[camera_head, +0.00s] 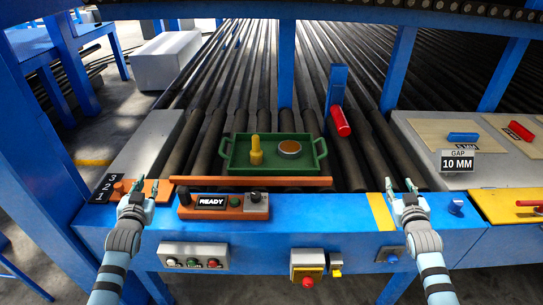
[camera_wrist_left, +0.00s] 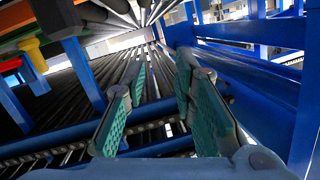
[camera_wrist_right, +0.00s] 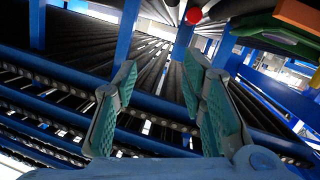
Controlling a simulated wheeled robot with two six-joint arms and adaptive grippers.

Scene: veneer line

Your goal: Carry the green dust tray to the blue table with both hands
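The green tray (camera_head: 275,170) sits on the dark rollers in the middle of the head view, a handle loop at each end. It holds a yellow knobbed piece (camera_head: 256,151) and a round brown-topped disc (camera_head: 290,148). My left gripper (camera_head: 137,190) is open and empty, in front and to the left of the tray, over the blue front beam. My right gripper (camera_head: 401,188) is open and empty, in front and to the right. Neither touches the tray. Part of a green form, likely the tray, shows in the right wrist view (camera_wrist_right: 268,32). I cannot tell which blue surface is the blue table.
An orange rail (camera_head: 250,181) runs across just in front of the tray. A control box marked READY (camera_head: 211,202) stands on the blue front beam (camera_head: 340,210). A red cylinder (camera_head: 340,121) on a blue post is behind right. Grey benches flank the rollers.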

